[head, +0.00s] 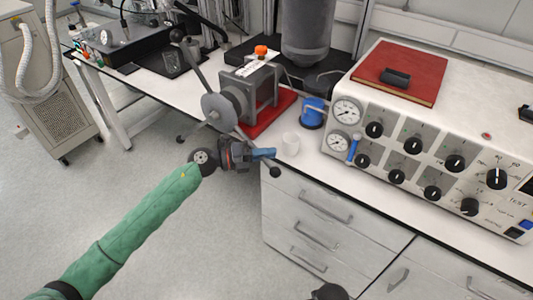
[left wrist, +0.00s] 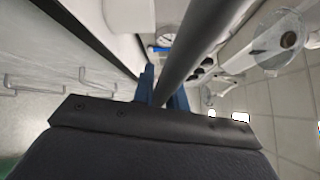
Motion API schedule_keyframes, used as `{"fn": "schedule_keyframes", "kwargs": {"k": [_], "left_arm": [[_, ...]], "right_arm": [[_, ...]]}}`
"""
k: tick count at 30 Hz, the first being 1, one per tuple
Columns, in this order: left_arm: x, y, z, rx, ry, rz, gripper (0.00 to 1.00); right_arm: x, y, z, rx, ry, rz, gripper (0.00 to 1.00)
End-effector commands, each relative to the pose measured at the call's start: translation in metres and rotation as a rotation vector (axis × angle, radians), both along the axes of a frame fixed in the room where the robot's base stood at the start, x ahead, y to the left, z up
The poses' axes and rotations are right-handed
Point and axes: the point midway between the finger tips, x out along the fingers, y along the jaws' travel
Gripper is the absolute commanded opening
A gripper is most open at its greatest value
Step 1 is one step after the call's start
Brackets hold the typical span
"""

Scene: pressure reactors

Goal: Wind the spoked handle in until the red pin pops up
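The spoked handle (head: 218,112) has a grey disc hub and long dark spokes with ball ends. It is on the side of a grey metal block above a red base. An orange-red knob (head: 261,51) stands on top of the block beside a white label. I cannot tell if it is the red pin. My left gripper (head: 264,153) reaches the lower right spoke. In the left wrist view, its blue fingers lie close on both sides of the dark spoke (left wrist: 190,55), and it looks shut on it. My right gripper does not show clearly in either view.
A white console (head: 436,100) with gauges and black knobs stands at the right, a red book (head: 400,72) on top. White drawers (head: 310,200) are below.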

Motion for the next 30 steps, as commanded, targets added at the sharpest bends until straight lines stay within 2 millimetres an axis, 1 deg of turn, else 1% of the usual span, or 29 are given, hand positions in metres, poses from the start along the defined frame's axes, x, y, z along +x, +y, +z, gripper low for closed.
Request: {"fn": "schedule_keyframes", "kwargs": {"k": [8, 11, 16, 19, 23, 29, 30], "left_arm": [[0.001, 0.001, -0.002, 0.008, -0.006, 0.0, 0.0], [0.003, 0.005, -0.014, 0.057, -0.037, 0.001, 0.0], [0.01, 0.014, -0.041, 0.174, -0.121, 0.0, 0.0], [0.013, 0.018, -0.051, 0.217, -0.153, 0.0, 0.0], [0.013, 0.019, -0.055, 0.23, -0.164, 0.0, 0.0], [0.013, 0.019, -0.055, 0.229, -0.163, 0.0, 0.0], [0.013, 0.019, -0.055, 0.228, -0.162, 0.0, 0.22]], "right_arm": [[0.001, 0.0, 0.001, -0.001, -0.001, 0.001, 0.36], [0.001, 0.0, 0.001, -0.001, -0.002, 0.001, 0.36], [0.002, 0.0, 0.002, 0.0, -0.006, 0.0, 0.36], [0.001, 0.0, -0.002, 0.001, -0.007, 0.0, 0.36], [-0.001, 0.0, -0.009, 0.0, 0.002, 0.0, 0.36], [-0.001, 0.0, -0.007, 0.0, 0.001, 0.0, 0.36], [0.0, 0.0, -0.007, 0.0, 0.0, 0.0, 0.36]]}}
